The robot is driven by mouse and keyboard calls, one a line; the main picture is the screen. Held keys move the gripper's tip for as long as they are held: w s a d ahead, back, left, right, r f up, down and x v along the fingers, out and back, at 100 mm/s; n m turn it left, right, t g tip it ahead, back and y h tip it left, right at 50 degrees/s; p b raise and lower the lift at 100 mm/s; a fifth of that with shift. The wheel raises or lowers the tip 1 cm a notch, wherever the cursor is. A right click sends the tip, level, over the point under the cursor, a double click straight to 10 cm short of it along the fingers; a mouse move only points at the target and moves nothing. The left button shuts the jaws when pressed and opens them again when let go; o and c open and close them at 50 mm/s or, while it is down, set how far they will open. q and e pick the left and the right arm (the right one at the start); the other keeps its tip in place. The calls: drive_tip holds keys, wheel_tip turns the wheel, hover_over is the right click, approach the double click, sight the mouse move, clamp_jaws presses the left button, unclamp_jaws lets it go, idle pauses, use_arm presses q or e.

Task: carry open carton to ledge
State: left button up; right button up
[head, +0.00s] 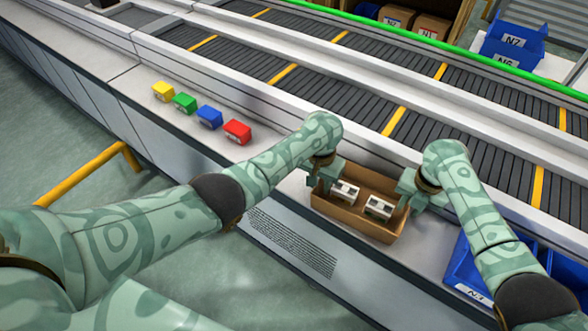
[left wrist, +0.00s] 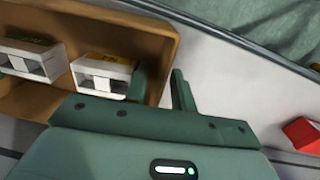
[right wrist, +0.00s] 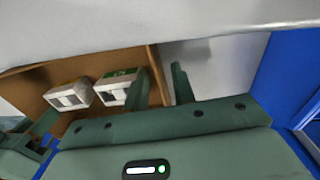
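The open brown carton (head: 352,222) is on the pale ledge (head: 270,172) beside the conveyor, upright, with two white-and-grey items (head: 378,207) inside. It also shows in the left wrist view (left wrist: 120,26) and the right wrist view (right wrist: 40,78). My left gripper (left wrist: 160,88) straddles the carton's left end wall, one finger inside and one outside. My right gripper (right wrist: 160,85) straddles the right end wall the same way. A narrow gap shows between each outer finger and the wall, so both look open. I cannot tell whether the inner fingers touch the carton.
Yellow (head: 162,91), green (head: 184,103), blue (head: 209,117) and red (head: 237,132) blocks stand in a row left of the carton. A blue bin (head: 462,272) is close on the right. The roller conveyor (head: 345,75) runs behind. Ledge between red block and carton is clear.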

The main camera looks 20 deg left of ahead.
drive_tip(key=shift+r, duration=0.1)
use_arm(q)
wheel_tip(320, 180, up, 12)
drive_tip(key=shift+a, duration=0.35)
use_arm(e)
wheel_tip(320, 180, up, 12)
drive_tip(key=shift+d, duration=0.35)
idle(0.3)
